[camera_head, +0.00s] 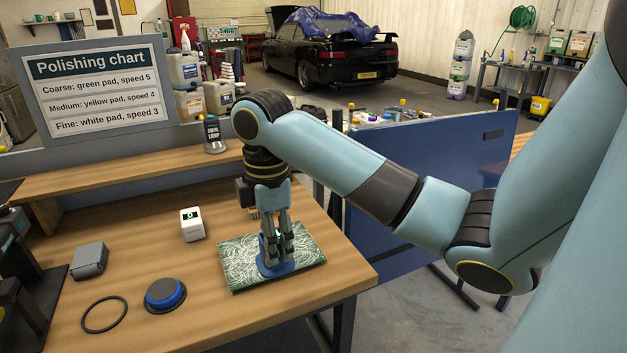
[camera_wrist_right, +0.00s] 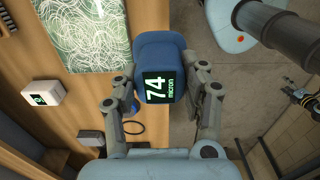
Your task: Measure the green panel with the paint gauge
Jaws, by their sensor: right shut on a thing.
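The green panel (camera_head: 240,268) lies flat near the bench's front right corner, covered in pale swirl marks. It also shows at the upper left of the right wrist view (camera_wrist_right: 85,30). My right gripper (camera_head: 276,250) points down over it, shut on the blue paint gauge (camera_head: 274,269). In the head view the fingers hide much of the gauge, and its lower end is at the panel; I cannot tell whether it touches. In the right wrist view the gauge (camera_wrist_right: 158,50) sits between both fingers, its screen reading 74 micron.
A white block with a small display (camera_head: 192,224) stands left of the panel. A polishing chart (camera_head: 95,88) stands behind. Bare bench lies between them.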

